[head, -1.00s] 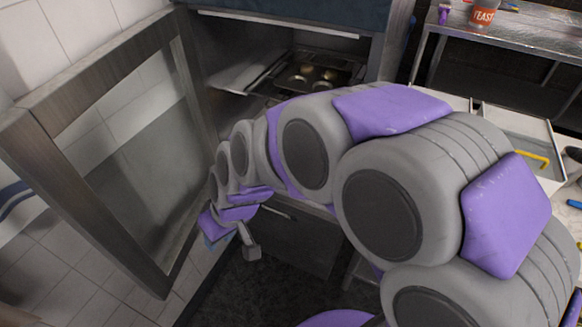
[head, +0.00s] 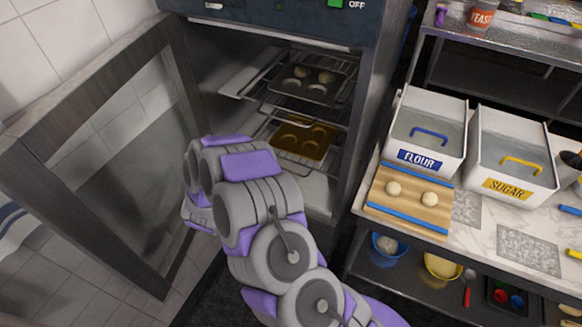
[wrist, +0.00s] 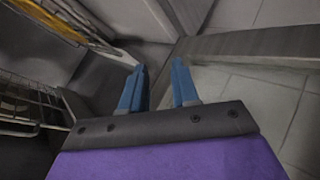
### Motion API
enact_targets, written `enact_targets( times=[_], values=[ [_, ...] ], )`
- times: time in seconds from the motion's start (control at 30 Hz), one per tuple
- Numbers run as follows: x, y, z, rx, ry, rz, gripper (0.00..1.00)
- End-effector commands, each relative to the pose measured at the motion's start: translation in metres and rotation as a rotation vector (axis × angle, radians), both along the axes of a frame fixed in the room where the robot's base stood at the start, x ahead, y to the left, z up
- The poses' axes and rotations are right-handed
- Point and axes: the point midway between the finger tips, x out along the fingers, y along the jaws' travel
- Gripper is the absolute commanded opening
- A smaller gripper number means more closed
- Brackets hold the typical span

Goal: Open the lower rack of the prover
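The prover (head: 362,110) stands with its glass door (head: 82,217) swung wide open to the left. Inside, the upper rack (head: 240,90) bears a dark tray (head: 318,92) of dough pieces. The lower rack (head: 328,166) bears a golden tray (head: 318,150) of dough pieces; my arm partly covers this rack's left side. My gripper is hidden behind my arm in the head view. In the wrist view, my gripper (wrist: 158,66) has its two blue fingers apart with nothing between them. A wire rack (wrist: 30,100) and a golden edge (wrist: 55,22) lie to its left, apart from the fingers.
The open door's frame borders the room left of my arm. A counter at right holds a flour bin (head: 428,125), a sugar bin (head: 512,160) and a wooden board (head: 408,207) with two dough balls. Bowls (head: 388,246) sit on the shelf below.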

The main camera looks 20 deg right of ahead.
Motion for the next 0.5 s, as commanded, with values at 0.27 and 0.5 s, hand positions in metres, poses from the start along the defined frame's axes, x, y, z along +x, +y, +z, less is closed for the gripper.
enact_targets(
  times=[0.27,0.5],
  values=[
    [-0.036,-0.085,-0.029,-0.526,0.026,-0.09,0.3],
    [-0.057,-0.134,-0.024,-0.759,0.05,-0.126,0.3]
  ],
)
